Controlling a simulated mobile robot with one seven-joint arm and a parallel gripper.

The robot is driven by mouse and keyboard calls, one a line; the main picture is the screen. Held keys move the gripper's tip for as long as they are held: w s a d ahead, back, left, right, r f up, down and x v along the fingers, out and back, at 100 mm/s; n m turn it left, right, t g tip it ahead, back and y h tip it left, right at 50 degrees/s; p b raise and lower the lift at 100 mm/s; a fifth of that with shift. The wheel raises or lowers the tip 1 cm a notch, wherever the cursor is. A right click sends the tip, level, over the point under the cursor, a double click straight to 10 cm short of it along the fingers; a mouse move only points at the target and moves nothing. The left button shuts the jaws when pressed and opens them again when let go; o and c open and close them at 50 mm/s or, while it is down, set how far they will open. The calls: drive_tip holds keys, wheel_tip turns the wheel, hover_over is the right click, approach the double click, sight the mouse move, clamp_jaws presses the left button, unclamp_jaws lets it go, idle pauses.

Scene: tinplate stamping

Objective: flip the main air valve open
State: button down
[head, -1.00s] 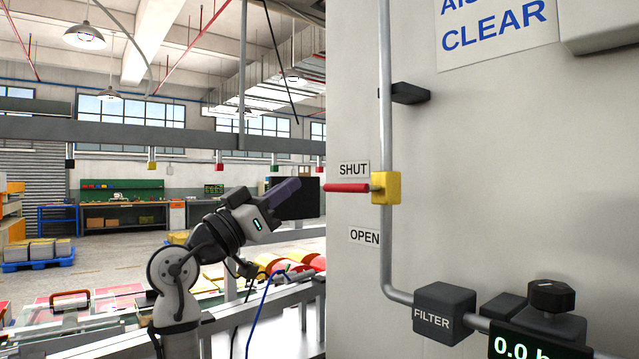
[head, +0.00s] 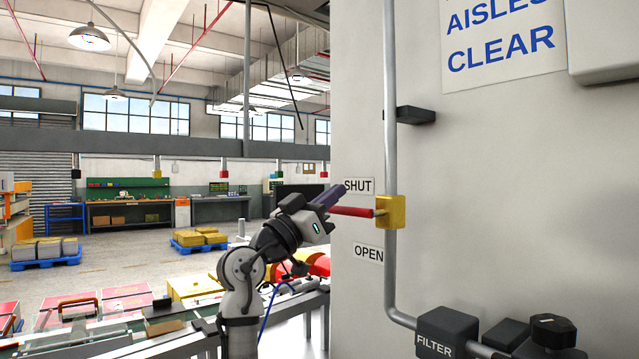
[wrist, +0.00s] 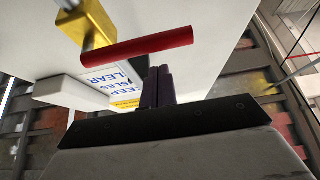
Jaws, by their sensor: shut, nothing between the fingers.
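The main air valve is a yellow block (head: 392,212) on a grey vertical pipe, with a red lever handle (head: 354,211) sticking out level to the left. A SHUT label (head: 358,186) is above the handle and an OPEN label (head: 369,253) below it. My gripper (head: 338,190) is shut and empty, its dark fingers tilted up at the handle's free left end. In the wrist view the red handle (wrist: 140,47) crosses just beyond the fingertips (wrist: 159,70), and the yellow block (wrist: 92,24) is at its upper left. I cannot tell whether the fingers touch the handle.
The pale panel (head: 480,200) fills the right side. A black bracket (head: 412,114) holds the pipe above the valve. A black filter block (head: 446,332) and a regulator knob (head: 553,330) are below. A rail and conveyor (head: 170,345) lie at the lower left.

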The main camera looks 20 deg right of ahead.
drive_tip(key=shift+d+f, duration=0.15)
drive_tip(key=shift+f, duration=0.8)
drive_tip(key=shift+f+n+t, duration=0.15)
drive_tip(key=shift+n+t, duration=0.25)
drive_tip(key=shift+y, duration=0.3)
drive_tip(key=shift+n, duration=0.3)
drive_tip(key=shift+w+f, duration=0.1)
drive_tip(key=shift+f, duration=0.05)
